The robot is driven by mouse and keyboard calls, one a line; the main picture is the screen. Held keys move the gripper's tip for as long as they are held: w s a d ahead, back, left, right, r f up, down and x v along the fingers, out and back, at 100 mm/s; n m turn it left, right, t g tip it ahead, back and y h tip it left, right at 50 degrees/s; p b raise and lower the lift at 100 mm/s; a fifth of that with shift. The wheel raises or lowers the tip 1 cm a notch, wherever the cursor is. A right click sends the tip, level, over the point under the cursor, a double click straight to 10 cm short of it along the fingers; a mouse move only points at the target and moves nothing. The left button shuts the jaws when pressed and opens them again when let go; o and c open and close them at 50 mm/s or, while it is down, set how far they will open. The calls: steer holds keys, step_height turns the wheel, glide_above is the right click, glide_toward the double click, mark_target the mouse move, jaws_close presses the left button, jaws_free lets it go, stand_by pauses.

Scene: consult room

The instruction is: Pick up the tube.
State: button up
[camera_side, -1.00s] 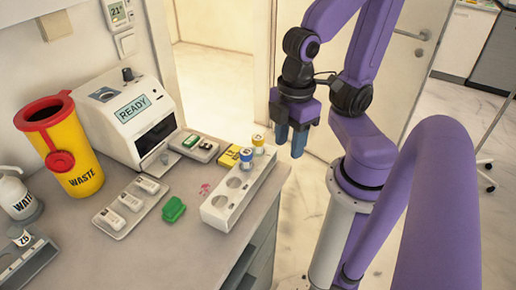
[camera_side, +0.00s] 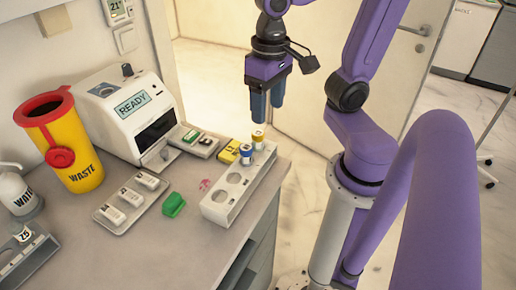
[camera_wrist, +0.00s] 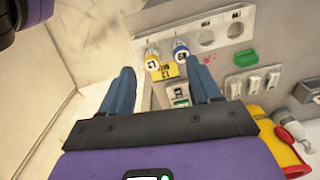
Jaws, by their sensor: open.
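A white rack (camera_side: 216,213) with several round holes stands at the right edge of the counter; it also shows in the wrist view (camera_wrist: 262,22). Two short capped tubes stand upright in its far end. One is the yellow-topped tube (camera_side: 258,140), seen too in the wrist view (camera_wrist: 153,54). The other is the blue-topped tube (camera_side: 246,155), beside it in the wrist view (camera_wrist: 181,53). My gripper (camera_side: 267,112) is open and empty, pointing down, above the rack's far end and apart from both tubes. In the wrist view its blue fingers (camera_wrist: 163,85) are spread wide.
A yellow box (camera_side: 229,152) lies close beside the tubes. A white READY machine (camera_side: 125,115), a tray of cassettes (camera_side: 123,222), a green clip (camera_side: 174,204) and a yellow waste bin (camera_side: 72,150) stand to the left.

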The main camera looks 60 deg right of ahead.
steer(key=w+d+r+m, duration=0.3)
steer(key=w+r+m, duration=0.15)
steer(key=m, duration=0.95)
glide_above(258, 132)
steer(key=f, duration=1)
steer(key=shift+w+d+f, duration=0.1)
steer(key=shift+d+f, duration=0.2)
steer(key=shift+d, duration=0.05)
steer(key=shift+a+f, duration=0.2)
steer(key=shift+f, duration=1.2)
steer(key=shift+a+f, duration=0.2)
steer(key=shift+f, duration=1.2)
steer(key=c, duration=1.1)
